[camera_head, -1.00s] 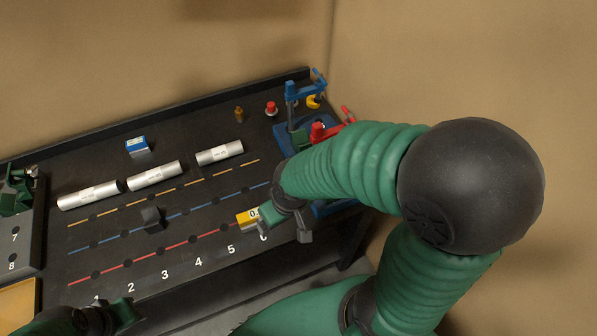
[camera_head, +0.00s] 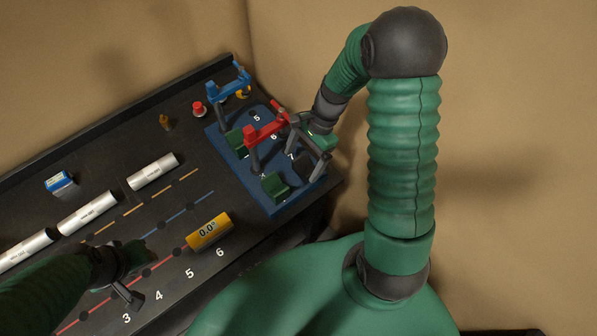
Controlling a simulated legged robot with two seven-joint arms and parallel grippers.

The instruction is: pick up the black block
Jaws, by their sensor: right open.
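A dark block (camera_head: 304,166) sits on the blue base (camera_head: 222,147) near its right edge, partly covered by my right gripper (camera_head: 309,146). I cannot tell for certain that it is the black block. My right gripper is open just above it, with its fingers apart; I cannot tell whether they touch it. My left gripper (camera_head: 138,273) is low over the marked lines on the bench at lower left, with its fingers apart and nothing seen between them.
Red (camera_head: 265,133) and blue (camera_head: 228,82) clamps and green cradles (camera_head: 276,187) stand on the blue base. A yellow display box (camera_head: 209,231) is on the bench. Silver cylinders (camera_head: 152,171), a blue-white box (camera_head: 61,183) and a red button (camera_head: 198,109) lie farther back.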

